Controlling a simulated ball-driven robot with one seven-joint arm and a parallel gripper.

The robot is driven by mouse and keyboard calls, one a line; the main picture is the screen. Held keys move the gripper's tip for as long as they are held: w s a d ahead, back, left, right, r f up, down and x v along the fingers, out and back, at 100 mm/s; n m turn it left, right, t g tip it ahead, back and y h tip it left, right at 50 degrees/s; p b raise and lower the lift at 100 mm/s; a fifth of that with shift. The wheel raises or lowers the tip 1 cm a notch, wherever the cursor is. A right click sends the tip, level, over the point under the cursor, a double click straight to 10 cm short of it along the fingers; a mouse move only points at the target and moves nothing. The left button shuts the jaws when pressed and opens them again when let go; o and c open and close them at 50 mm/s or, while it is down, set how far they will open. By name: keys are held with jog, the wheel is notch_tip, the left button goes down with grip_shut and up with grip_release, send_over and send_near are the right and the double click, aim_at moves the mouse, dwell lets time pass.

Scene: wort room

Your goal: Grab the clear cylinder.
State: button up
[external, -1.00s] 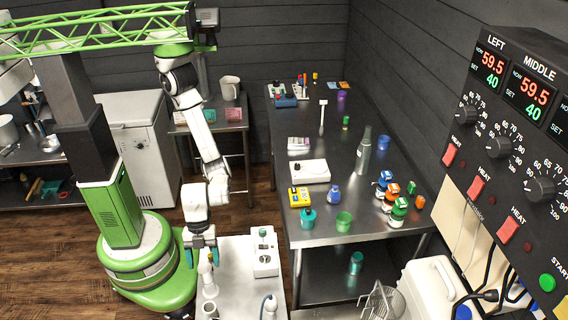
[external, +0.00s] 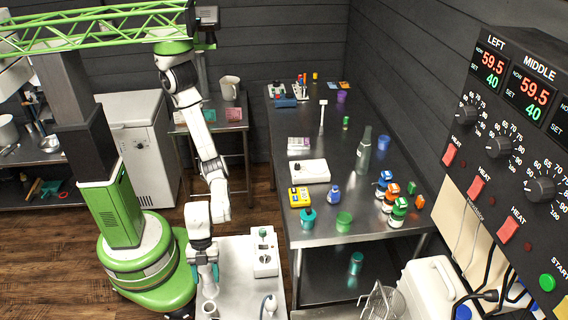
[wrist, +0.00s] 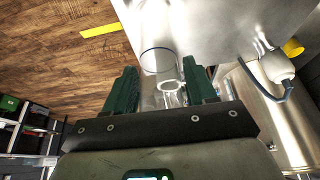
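A clear cylinder (wrist: 153,62) with a dark blue ring shows in the wrist view, between the two green fingers and beyond them. Its pale open rim (wrist: 170,88) faces the camera. My gripper (wrist: 163,80) is open, with a finger on each side of the cylinder and visible gaps between. In the external view my gripper (external: 206,277) is low over the left edge of the small pale table. There the cylinder is hidden or too small to make out behind the fingers.
The small pale table (external: 237,255) also holds a white device (external: 264,262) and a white bottle (external: 269,306). A small white cup (external: 210,309) stands near its front left. A long steel bench (external: 320,232) with bottles and containers stands to the right.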

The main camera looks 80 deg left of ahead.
jog(key=c, duration=1)
jog(key=shift+r, duration=0.1)
jog(key=shift+r, duration=0.5)
jog(key=s+a+r, duration=0.2)
jog(key=a+r, duration=0.1)
jog(key=r, duration=0.1)
jog(key=s+a+r+p, duration=0.1)
jog(key=s+a+r, duration=0.2)
jog(key=a+r, duration=0.1)
jog(key=s+a+r+p, duration=0.1)
jog(key=s+a+r, duration=0.2)
jog(key=a+r, duration=0.1)
jog(key=shift+s+a, duration=0.1)
jog(key=shift+s, duration=0.1)
